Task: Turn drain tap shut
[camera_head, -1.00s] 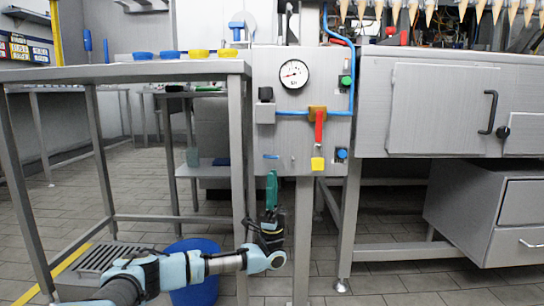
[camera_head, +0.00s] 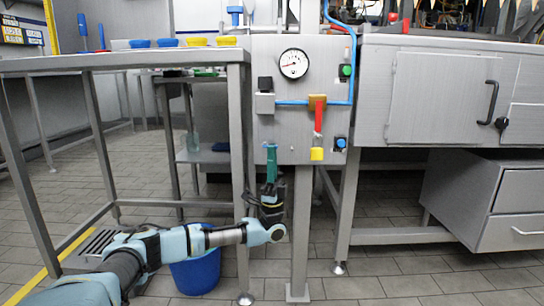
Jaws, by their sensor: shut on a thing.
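The drain tap, with a small blue handle (camera_head: 265,145), is low on the left of the grey panel (camera_head: 275,122). It is mostly hidden by my gripper. My gripper (camera_head: 271,150), with teal fingers pointing up, is shut on the tap handle from below. How far the handle is turned cannot be made out behind the fingers.
A pressure gauge (camera_head: 294,63) is above. A table leg (camera_head: 237,150) stands close on the left. A blue bucket (camera_head: 197,272) is below my arm.

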